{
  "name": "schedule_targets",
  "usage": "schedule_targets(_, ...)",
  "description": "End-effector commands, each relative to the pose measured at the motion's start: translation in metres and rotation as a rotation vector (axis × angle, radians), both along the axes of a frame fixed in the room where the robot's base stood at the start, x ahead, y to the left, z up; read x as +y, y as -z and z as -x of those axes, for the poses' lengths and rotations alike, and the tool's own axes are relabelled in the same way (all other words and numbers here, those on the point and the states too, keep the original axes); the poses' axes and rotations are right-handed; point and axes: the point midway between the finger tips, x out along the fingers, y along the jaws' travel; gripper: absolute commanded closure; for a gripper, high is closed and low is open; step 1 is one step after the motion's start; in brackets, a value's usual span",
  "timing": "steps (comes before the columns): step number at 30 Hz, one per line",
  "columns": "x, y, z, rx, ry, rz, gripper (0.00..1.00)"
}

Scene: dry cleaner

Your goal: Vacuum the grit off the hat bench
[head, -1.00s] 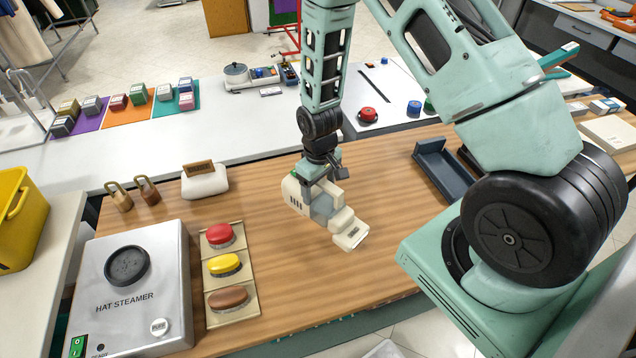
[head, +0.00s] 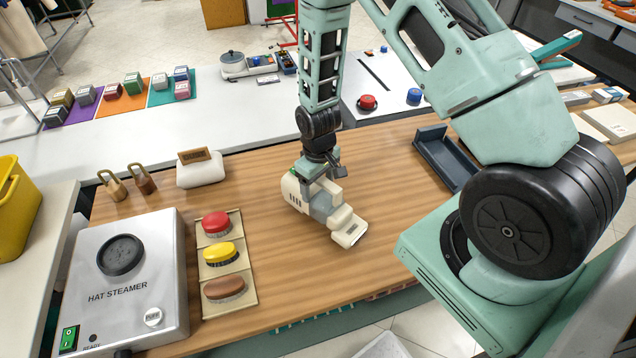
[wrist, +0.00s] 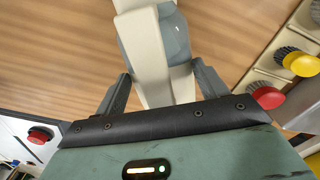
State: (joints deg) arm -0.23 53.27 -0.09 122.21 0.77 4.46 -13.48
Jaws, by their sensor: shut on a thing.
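My gripper (head: 322,168) is shut on a cream and grey handheld vacuum (head: 343,222) over the middle of the wooden hat bench (head: 285,262). In the wrist view the vacuum (wrist: 150,60) sits between my two dark fingers (wrist: 158,92). Its nozzle points down and to the right in the head view, at or close above the bench top; I cannot tell whether it touches. No grit can be made out on the bare wood in either view.
Left of the vacuum lie red (head: 216,222), yellow (head: 221,252) and brown (head: 224,289) brushes on a tan tray. A hat steamer (head: 125,300), two padlock-shaped weights (head: 142,180) and a white pad (head: 200,174) stand farther left. A dark open tray (head: 445,160) lies at the right.

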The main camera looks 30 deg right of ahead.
Motion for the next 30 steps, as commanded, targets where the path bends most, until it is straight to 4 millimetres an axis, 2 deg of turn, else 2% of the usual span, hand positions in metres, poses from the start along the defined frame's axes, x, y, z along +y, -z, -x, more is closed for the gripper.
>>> schedule_targets(30,0.0,0.014,0.0,-0.001,0.0,0.0,0.99)
